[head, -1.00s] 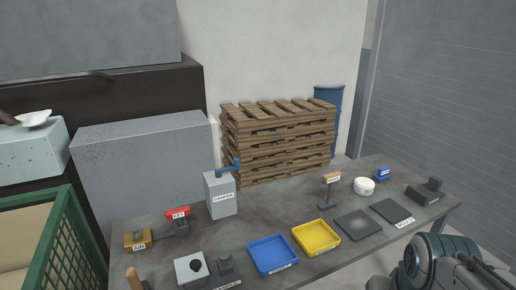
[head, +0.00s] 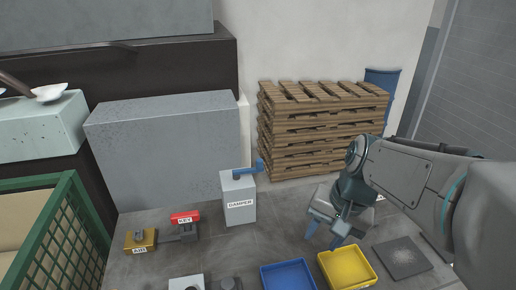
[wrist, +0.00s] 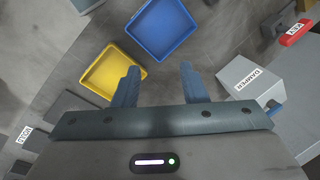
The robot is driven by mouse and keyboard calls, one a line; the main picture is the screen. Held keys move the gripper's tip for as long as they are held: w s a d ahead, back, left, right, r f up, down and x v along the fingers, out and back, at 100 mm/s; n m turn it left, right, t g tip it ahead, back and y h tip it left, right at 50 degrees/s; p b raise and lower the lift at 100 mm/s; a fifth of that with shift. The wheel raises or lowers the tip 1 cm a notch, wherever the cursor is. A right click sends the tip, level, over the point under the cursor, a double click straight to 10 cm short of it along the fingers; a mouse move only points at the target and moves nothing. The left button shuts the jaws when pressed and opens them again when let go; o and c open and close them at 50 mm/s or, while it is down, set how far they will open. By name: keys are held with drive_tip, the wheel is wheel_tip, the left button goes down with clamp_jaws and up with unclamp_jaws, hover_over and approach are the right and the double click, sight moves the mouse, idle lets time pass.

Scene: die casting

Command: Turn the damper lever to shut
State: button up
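The damper (head: 239,198) is a grey box with a "DAMPER" label, standing on the table left of my gripper in the head view. Its blue lever (head: 246,170) sits on top and reaches to the right, with its end turned up.
A blue tray (head: 288,276) and a yellow tray (head: 346,268) lie below my gripper. Stacked pallets (head: 320,130) rise behind the table.

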drive_tip(key=w+a+m+g+y+b, duration=0.15)
drive_tip(key=w+a+m+y, duration=0.25)
drive_tip(key=w, duration=0.4)
drive_tip(key=m+y+b, duration=0.2)
drive_tip(key=m+y, duration=0.7)
drive_tip(key=y, duration=0.3)
approach(260, 160)
drive_tip(key=a, duration=0.5)
drive_tip(key=a+p, duration=0.1)
drive_tip(key=a, duration=0.4)
drive_tip(key=shift+s+f, duration=0.2)
drive_tip(key=shift+s, duration=0.05)
clamp_jaws()
